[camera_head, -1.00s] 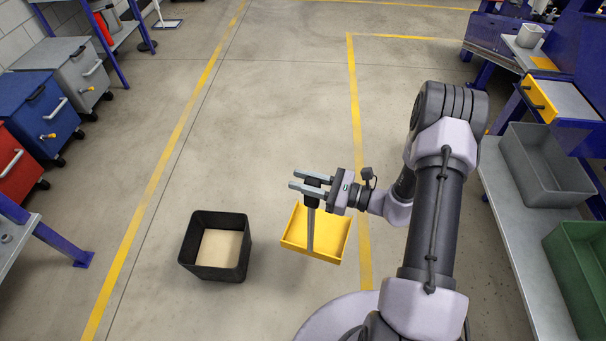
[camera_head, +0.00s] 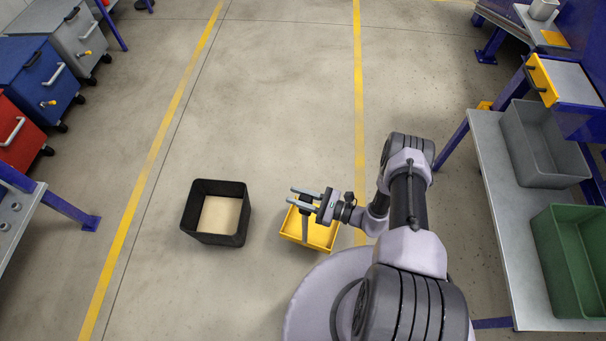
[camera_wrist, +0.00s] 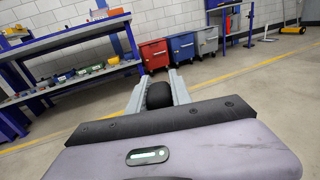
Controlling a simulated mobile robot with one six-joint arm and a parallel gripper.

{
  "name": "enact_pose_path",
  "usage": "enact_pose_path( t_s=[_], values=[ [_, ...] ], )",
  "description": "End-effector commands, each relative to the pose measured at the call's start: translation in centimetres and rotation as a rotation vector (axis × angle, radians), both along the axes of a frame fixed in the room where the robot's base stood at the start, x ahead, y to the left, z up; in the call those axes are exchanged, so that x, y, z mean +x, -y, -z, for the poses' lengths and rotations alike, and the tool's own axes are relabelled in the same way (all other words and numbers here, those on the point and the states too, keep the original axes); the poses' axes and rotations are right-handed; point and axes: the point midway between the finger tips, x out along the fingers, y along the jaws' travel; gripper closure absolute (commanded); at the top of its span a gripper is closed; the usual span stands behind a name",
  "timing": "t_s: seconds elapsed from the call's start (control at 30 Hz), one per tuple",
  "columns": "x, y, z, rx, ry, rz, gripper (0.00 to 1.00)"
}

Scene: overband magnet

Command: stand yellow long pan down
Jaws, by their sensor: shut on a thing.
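The yellow long pan (camera_head: 322,238) is a yellow tray with a long grey upright handle, in the head view just left of my base. My gripper (camera_head: 300,193) is shut on the black top of its handle (camera_wrist: 159,95), which shows between the two fingers in the wrist view. The handle stands roughly upright and the tray hangs level below the gripper. The tray is at or close to the floor; I cannot tell whether it touches. The gripper and handle hide part of the tray.
A black open bin (camera_head: 214,240) with a tan bottom stands on the floor left of the pan. A bench at right holds a grey crate (camera_head: 540,150) and a green crate (camera_head: 572,262). Cabinets, the blue one (camera_head: 38,75) among them, line the left. The middle floor is clear.

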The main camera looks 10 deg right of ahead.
Motion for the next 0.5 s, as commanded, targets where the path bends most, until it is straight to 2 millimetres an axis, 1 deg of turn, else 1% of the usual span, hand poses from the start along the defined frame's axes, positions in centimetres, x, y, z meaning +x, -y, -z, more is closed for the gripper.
enact_pose_path(
  t_s=[0.07,0.17,0.37,0.5],
  values=[
    [-0.8,-0.6,0.8,0.001,-0.002,-0.002,1.00],
    [-1.4,-1.0,1.6,0.000,-0.002,-0.004,1.00],
    [-1.4,-1.1,2.8,-0.001,-0.001,-0.004,1.00],
    [-1.5,-1.1,4.6,0.000,-0.001,-0.004,1.00]
  ],
)
